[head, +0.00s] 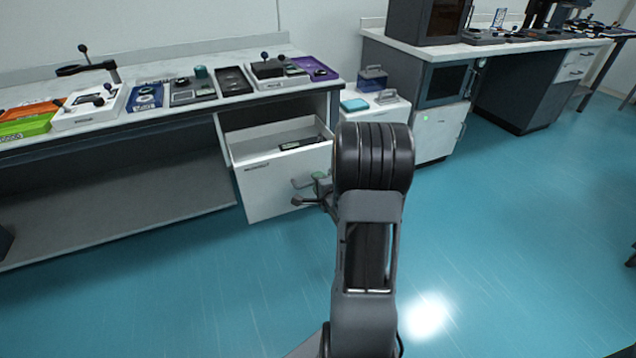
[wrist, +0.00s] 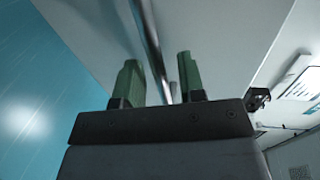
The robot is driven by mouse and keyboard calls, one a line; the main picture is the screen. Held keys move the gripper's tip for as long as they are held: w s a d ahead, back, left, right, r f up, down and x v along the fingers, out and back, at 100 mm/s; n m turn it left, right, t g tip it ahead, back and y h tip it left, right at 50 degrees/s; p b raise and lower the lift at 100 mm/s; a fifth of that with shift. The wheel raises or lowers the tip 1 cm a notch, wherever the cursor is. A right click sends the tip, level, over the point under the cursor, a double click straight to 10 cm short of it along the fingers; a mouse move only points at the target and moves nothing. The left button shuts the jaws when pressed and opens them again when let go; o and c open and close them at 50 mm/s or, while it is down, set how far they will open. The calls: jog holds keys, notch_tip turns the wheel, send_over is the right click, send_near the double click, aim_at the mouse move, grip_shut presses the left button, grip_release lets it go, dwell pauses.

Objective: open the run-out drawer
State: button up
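The white drawer (head: 285,180) under the left bench stands pulled well out, its inside showing from above. A small dark item (head: 302,143) lies in it. My gripper (head: 316,184) is at the right part of the drawer front, partly hidden by my arm. In the wrist view the two green fingers of my gripper (wrist: 158,66) stand apart, one on each side of the metal bar handle (wrist: 151,40). Gaps show between the bar and both fingers, so the gripper is open around the handle.
The bench top (head: 212,103) carries several trays and devices. A white cabinet (head: 382,109) with boxes on it stands right of the drawer. A second bench (head: 480,48) stands at the back right. The blue floor (head: 200,290) in front is clear.

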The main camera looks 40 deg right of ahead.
jog(key=p+v, duration=0.1)
jog(key=v, duration=0.6)
jog(key=shift+p, duration=0.35)
jog(key=a+r+n+g+p, duration=0.3)
jog(key=a+r+n+p, duration=0.3)
jog(key=r, duration=0.4)
jog(key=a+r+n+g+p, duration=0.3)
jog(key=r+n+p, duration=0.1)
jog(key=r+p, duration=0.5)
jog(key=s+a+r+n+g+y+p, duration=0.2)
jog(key=s+a+r+n+p, duration=0.3)
jog(key=a+r, duration=0.2)
jog(key=s+a+r+n+g+y+p, duration=0.1)
jog(key=s+a+r+n+g+p, duration=0.2)
jog(key=r, duration=0.6)
jog(key=s+a+n+p, duration=0.2)
jog(key=s+a, duration=0.1)
jog(key=a, duration=0.1)
jog(key=shift+s+a+n+g+y+p, duration=0.2)
jog(key=shift+a+n+g+y+p, duration=0.1)
jog(key=shift+n+y+p, duration=0.1)
